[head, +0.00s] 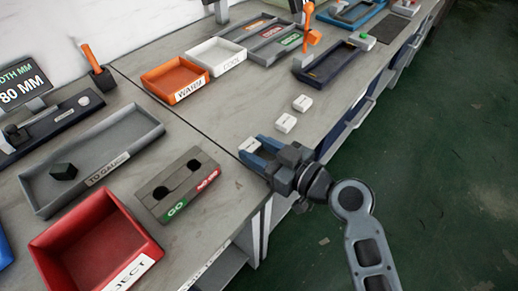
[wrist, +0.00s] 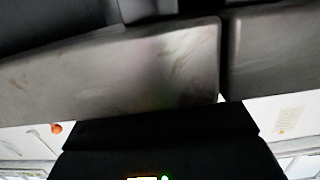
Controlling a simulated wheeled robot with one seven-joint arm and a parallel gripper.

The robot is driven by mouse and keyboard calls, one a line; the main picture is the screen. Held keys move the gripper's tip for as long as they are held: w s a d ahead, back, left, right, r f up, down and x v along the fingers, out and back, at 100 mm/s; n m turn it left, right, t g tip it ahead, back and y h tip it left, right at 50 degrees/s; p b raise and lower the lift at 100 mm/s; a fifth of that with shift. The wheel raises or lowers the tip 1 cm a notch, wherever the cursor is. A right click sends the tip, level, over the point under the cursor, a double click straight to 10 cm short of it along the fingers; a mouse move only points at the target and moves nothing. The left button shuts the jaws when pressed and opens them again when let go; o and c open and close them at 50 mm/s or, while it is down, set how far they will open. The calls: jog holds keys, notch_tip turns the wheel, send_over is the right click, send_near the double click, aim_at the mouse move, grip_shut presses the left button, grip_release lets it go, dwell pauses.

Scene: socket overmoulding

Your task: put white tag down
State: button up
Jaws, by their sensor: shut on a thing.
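My gripper (head: 252,152) has blue fingers and is shut on a white tag (head: 249,145) near the front edge of the grey worktop. The tag shows between the fingertips; I cannot tell whether it touches the worktop. Two more white tags, a nearer one (head: 285,122) and a farther one (head: 302,103), lie flat on the worktop beyond my gripper. The wrist view is filled with dark and grey surfaces, and no tag can be made out there.
A grey GO gauge block (head: 178,184) is left of my gripper. Further left are a grey tray (head: 118,128) with a black cube (head: 63,171) and a red reject bin (head: 125,215). An orange tray (head: 160,66) and white tray (head: 228,48) stand behind.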

jog(key=o, duration=1)
jog(key=shift+f, duration=0.15)
jog(key=shift+r+p, duration=0.2)
jog(key=shift+p, duration=0.5)
